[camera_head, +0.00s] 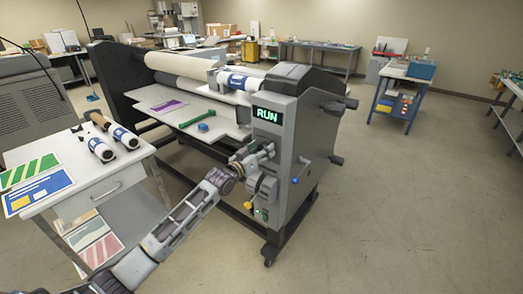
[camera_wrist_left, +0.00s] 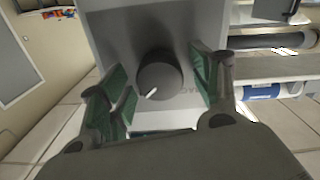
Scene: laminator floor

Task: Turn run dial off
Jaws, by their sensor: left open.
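The run dial (camera_wrist_left: 160,76) is a round dark knob on a grey panel of the laminator (camera_head: 300,135). In the left wrist view its white pointer mark faces down and slightly left. My left gripper (camera_wrist_left: 158,92) is open, with one green-padded finger on each side of the dial. Gaps show between the fingers and the knob, and I see no clear contact. In the head view my left gripper (camera_head: 262,168) is at the machine's near end, below a display (camera_head: 267,115) lit with green "RUN". The dial cannot be made out there. My right gripper is out of view.
A yellow knob (camera_head: 248,205) and a blue knob (camera_head: 295,181) are close to my left gripper. A side table (camera_head: 110,185) with rolls and printed sheets stands at left. The floor (camera_head: 400,210) to the right is clear.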

